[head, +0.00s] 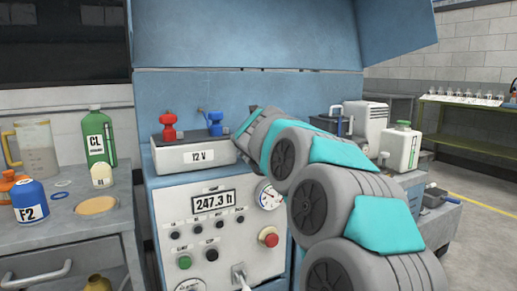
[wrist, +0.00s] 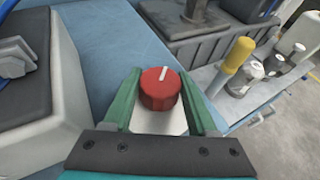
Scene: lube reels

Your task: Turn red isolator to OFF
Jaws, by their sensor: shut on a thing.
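The red isolator (wrist: 159,89) is a round red knob with a white pointer line, on a pale plate (wrist: 160,121) on the blue cabinet top. It shows in the wrist view between the green fingers of my gripper (wrist: 160,92). The gripper is shut on the knob, one finger on each side. The pointer line aims toward the top of the picture, tilted slightly right. No OFF or ON marking can be read. In the head view my arm hides the isolator and the gripper.
A 12 V battery (head: 195,155) with a red terminal clamp (head: 168,126) and a blue one (head: 214,122) stands left of my arm. Below is a control panel (head: 218,225) with gauge and buttons. Bottles stand on the left bench; a white container (head: 400,148) stands at right.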

